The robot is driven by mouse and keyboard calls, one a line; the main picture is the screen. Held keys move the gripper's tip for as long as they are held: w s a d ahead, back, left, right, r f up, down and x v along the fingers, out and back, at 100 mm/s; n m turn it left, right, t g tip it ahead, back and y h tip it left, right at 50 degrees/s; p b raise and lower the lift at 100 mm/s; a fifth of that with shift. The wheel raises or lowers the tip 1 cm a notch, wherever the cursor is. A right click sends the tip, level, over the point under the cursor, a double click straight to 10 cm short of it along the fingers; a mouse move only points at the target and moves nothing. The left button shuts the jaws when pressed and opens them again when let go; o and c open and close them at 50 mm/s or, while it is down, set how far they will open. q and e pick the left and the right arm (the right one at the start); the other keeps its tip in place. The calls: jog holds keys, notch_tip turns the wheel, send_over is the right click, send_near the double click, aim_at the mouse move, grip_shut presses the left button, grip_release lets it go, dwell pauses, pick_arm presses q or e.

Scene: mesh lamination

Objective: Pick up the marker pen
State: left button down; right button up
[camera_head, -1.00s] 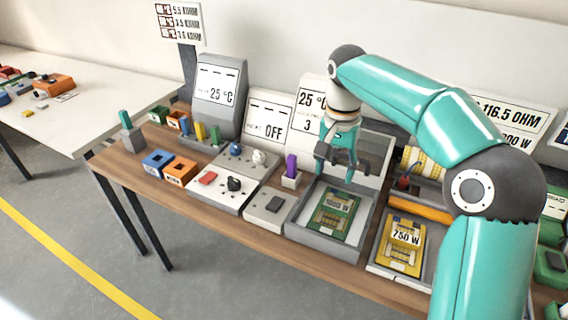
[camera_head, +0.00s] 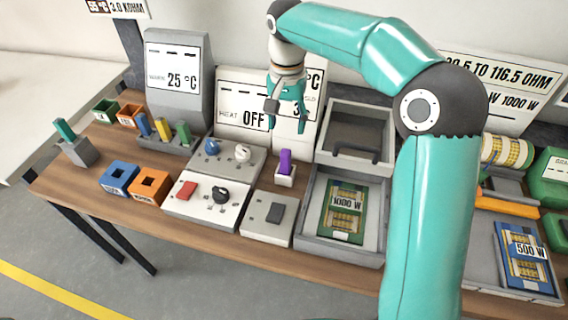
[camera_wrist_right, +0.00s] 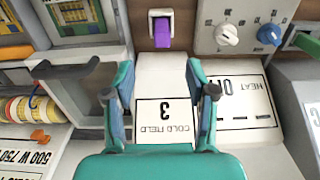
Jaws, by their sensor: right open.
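A purple marker pen (camera_head: 285,161) stands upright in a small white holder (camera_head: 285,177) near the middle of the table. The pen also shows near the top of the right wrist view (camera_wrist_right: 162,33). My right gripper (camera_head: 287,125) is open and empty. In the head view it hangs above and behind the pen, in front of the upright sign panels. In the right wrist view its two fingers (camera_wrist_right: 159,93) are spread over the "COLD FIELD 3" sign, with the pen beyond them. The gripper appears apart from the pen. My left gripper is not in view.
An open grey box (camera_head: 341,253) with a green "1000 W" board stands right of the holder. A grey switch block (camera_head: 266,218) is in front of it. Knob panels (camera_head: 207,203) stand to the left. A "HEAT OFF" sign (camera_head: 241,103) stands behind.

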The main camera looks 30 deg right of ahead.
aim_at(285, 151)
jog(key=f, duration=0.8)
jog(key=shift+w+f, duration=0.1)
jog(key=shift+w, duration=0.2)
jog(key=shift+f+p, duration=0.6)
jog(key=shift+f, duration=2)
grip_shut()
